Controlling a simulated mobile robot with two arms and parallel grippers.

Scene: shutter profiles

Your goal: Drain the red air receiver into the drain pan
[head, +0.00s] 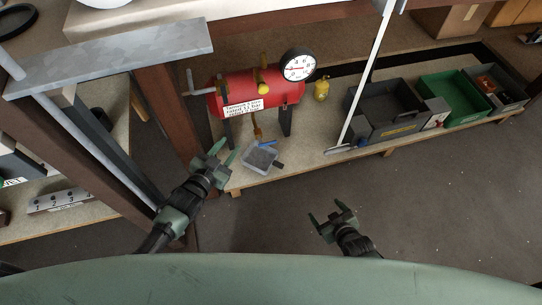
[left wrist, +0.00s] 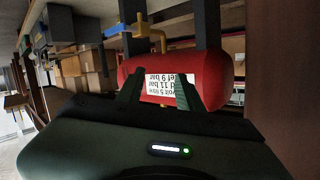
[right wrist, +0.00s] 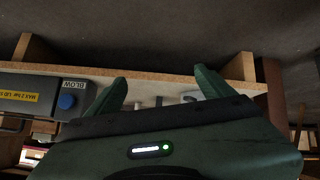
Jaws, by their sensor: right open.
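The red air receiver (head: 232,91) lies on the wooden shelf, with a white label, a round gauge (head: 298,65) and a yellow fitting on top. A brass drain pipe with a blue valve handle (head: 268,143) hangs below it; the blue handle also shows in the left wrist view (left wrist: 120,30). The grey drain pan (head: 261,159) sits on the shelf below the handle. My left gripper (head: 224,152) is open and empty, left of the pan; in its wrist view the receiver's label lies beyond the fingers. My right gripper (head: 327,212) is open and empty over the floor.
A pale diagonal rod (head: 366,75) stands before the crate. A wooden post (head: 169,110) rises at left. The floor in front is clear.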

